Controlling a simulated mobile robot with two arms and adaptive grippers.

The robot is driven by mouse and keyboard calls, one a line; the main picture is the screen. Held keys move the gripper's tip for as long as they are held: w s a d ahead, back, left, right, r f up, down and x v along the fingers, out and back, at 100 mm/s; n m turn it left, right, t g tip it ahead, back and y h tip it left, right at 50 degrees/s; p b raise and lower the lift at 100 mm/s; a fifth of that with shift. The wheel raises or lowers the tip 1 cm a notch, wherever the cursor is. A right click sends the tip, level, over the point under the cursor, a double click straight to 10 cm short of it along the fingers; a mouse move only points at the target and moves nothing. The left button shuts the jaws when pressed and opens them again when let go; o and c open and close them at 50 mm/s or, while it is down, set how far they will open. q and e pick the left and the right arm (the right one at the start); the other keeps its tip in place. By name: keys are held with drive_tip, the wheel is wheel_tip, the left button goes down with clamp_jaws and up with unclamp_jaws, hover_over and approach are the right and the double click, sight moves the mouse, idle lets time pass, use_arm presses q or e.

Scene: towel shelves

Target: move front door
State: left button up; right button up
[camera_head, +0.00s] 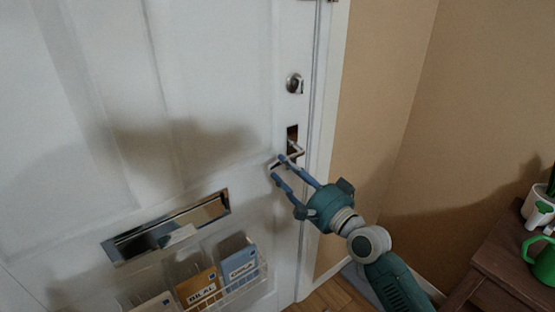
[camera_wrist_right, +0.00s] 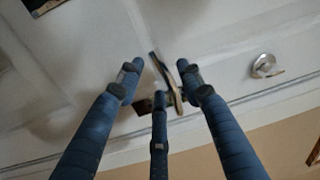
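The white front door (camera_head: 160,90) fills the left and middle of the head view and looks shut against its white frame (camera_head: 325,110). Its metal lever handle (camera_head: 294,148) sits on a dark plate near the right edge. My right gripper (camera_head: 279,166) is at the handle, its blue fingers spread apart. In the right wrist view, the handle (camera_wrist_right: 168,78) lies just beyond and between the fingertips of the gripper (camera_wrist_right: 158,80); I cannot tell whether they touch. The handle is partly hidden by the fingers. My left gripper is not in view.
A round lock (camera_head: 294,83) is above the handle. A mail slot (camera_head: 170,228) and a rack with paper folders (camera_head: 240,262) are on the door's lower part. A brown table (camera_head: 505,265) with a green watering can (camera_head: 542,262) stands at the right by the tan wall (camera_head: 480,110).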

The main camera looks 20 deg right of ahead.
sight(281, 163)
drive_tip(key=shift+w+a+r, duration=0.25)
drive_tip(key=shift+w+r, duration=0.05)
drive_tip(key=shift+w, duration=0.35)
drive_tip(key=shift+w+a+r, duration=0.1)
drive_tip(key=shift+w, duration=0.85)
drive_tip(key=shift+s, duration=0.1)
drive_tip(key=shift+c, duration=0.7)
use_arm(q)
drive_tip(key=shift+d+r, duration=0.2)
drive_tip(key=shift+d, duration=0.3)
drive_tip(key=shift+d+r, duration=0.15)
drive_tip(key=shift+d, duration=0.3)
use_arm(e)
clamp_jaws()
